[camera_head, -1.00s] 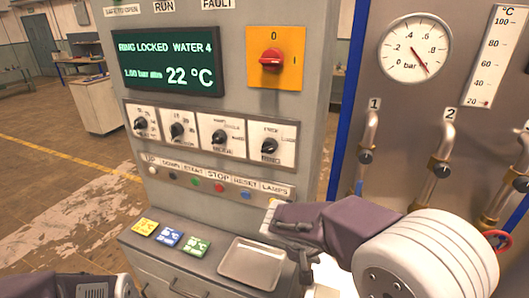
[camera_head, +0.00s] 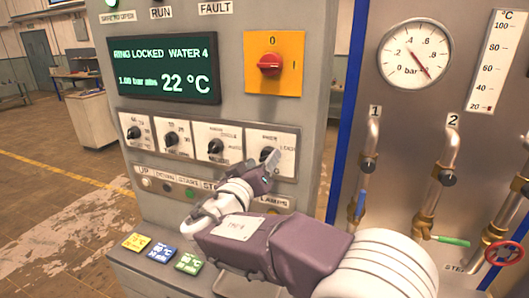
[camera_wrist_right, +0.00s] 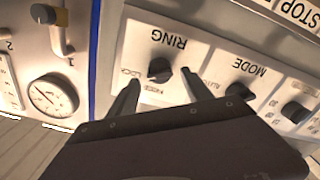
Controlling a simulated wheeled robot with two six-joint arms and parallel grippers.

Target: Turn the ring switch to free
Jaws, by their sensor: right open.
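The ring switch is a black knob on a white plate marked RING, rightmost in the row of knobs; the right wrist view shows the knob (camera_wrist_right: 159,69) upside down. In the head view my gripper partly covers it. My right gripper (camera_head: 268,164) is open at the panel front. In the right wrist view its two fingers (camera_wrist_right: 160,80) are spread to either side of the ring knob, with gaps between. The display (camera_head: 166,70) reads RING LOCKED, WATER 4, 22 °C. My left gripper is out of view.
The mode knob (camera_wrist_right: 240,92) sits beside the ring switch, close to one finger. A red rotary switch (camera_head: 270,65) is on an orange plate above. A button row runs below, partly hidden by my arm. Pipes with valves and a red handwheel (camera_head: 504,252) stand at right.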

